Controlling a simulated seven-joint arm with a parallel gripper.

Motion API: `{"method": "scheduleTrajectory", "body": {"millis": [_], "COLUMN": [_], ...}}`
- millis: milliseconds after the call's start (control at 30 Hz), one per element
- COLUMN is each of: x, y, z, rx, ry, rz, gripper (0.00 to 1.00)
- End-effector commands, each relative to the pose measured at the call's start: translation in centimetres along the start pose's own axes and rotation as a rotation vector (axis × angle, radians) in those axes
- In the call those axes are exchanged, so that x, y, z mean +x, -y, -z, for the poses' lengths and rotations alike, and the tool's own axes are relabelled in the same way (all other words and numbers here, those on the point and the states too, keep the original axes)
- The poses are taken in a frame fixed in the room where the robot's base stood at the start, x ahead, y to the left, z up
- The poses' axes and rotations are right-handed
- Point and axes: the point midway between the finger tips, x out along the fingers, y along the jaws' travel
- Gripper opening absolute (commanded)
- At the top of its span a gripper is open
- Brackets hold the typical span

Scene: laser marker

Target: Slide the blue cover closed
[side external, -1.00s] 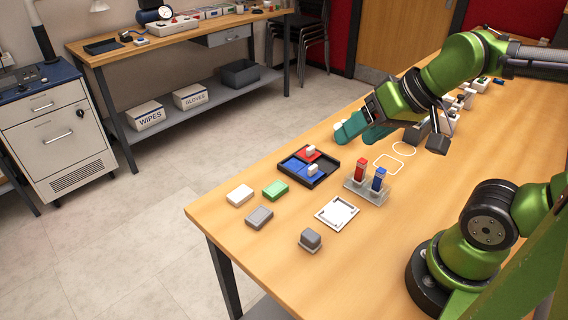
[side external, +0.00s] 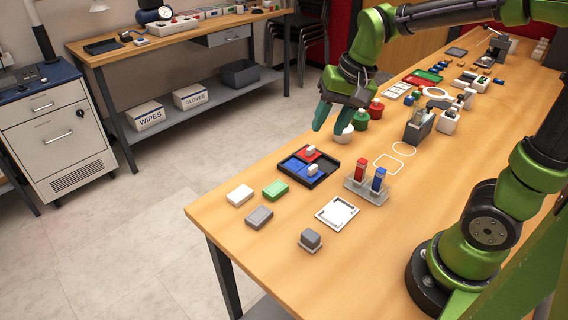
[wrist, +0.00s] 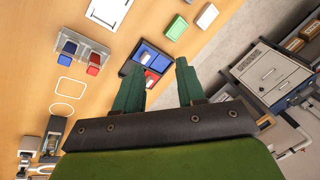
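A black tray (side external: 325,178) lies on the wooden table. It holds a red panel (side external: 305,153) with a white knob at the back and blue panels in front. The blue cover (side external: 318,174) with a white knob (side external: 312,170) is at the tray's front right; another blue area (side external: 292,166) is to its left. The tray also shows in the wrist view (wrist: 125,70), between and beyond my fingertips, with its near part partly hidden by a finger. My gripper (side external: 333,117) is open and empty, fingers pointing down, above and behind the tray, apart from it.
A clear stand (side external: 367,192) with a red and a blue piece stands right of the tray. White (side external: 240,195), green (side external: 275,190) and grey (side external: 259,217) blocks lie in front. Red and green round-topped items (side external: 376,110) stand behind my gripper. The table's left edge is close to the tray.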

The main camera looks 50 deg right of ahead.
Motion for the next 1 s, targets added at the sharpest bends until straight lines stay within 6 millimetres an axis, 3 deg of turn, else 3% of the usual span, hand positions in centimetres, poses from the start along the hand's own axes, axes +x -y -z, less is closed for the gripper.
{"method": "scheduleTrajectory", "body": {"millis": [200,300,400,500,667,1000], "x": [3.7,4.3,3.5,3.0,3.9,10.3], "y": [0.0,-0.1,0.0,0.1,-0.2,-2.2], "z": [6.3,8.4,9.6,9.4,9.1,8.2], "rx": [0.409,0.599,0.749,0.831,0.863,0.860], "ry": [0.053,0.032,0.002,-0.002,0.000,0.001], "rz": [-0.209,-0.285,-0.309,-0.319,-0.325,-0.327], "gripper": [0.39,0.39,0.39,0.39,0.39,0.39]}}
